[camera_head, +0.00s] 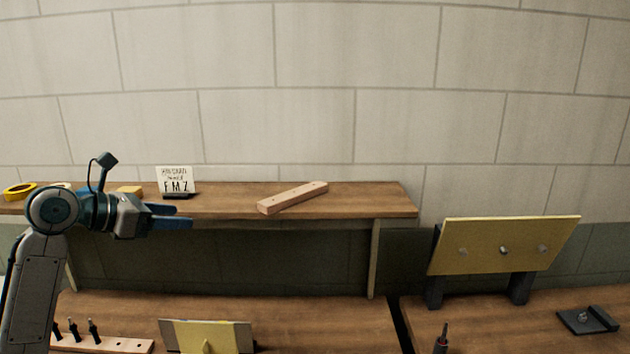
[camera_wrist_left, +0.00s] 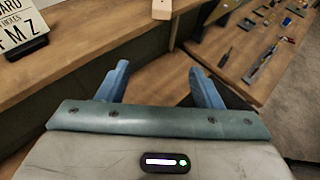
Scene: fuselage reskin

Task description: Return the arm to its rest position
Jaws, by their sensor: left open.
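My left arm comes in from the left in the head view, raised in front of the shelf. The gripper is open and empty. My right gripper is not in view.
A wooden shelf (camera_head: 360,202) holds a sign card (camera_head: 175,180), a wooden bar (camera_head: 292,197) and yellow tape (camera_head: 19,191). Below are a drilled wooden block (camera_head: 120,345) and a yellow plate (camera_head: 205,336). A yellow panel (camera_head: 505,262) stands on the right bench.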

